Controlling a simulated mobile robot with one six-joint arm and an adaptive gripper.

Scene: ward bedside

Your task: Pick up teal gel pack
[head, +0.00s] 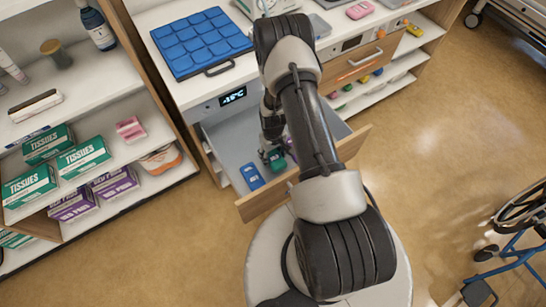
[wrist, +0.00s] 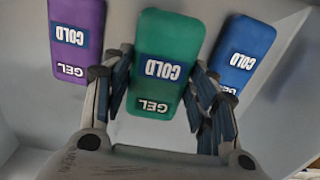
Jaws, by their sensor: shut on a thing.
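The teal gel pack (wrist: 163,45) is green-teal with a "COLD GEL" label and sits in the middle of the wrist view, between the two fingers of my gripper (wrist: 155,100). My gripper is shut on its near end. In the head view the teal gel pack (head: 276,157) shows inside the open drawer, partly covered by my gripper (head: 270,152). A purple gel pack (wrist: 76,40) is on its left in the wrist view and a blue gel pack (wrist: 238,55) on its right, close to the right finger. I cannot tell whether the teal pack is clear of the drawer floor.
The pulled-out drawer (head: 250,207) has walls around the packs. The blue pack (head: 252,177) lies left of my gripper in the head view. Shelves with tissue boxes (head: 84,155) stand left; a wheelchair (head: 515,245) is right.

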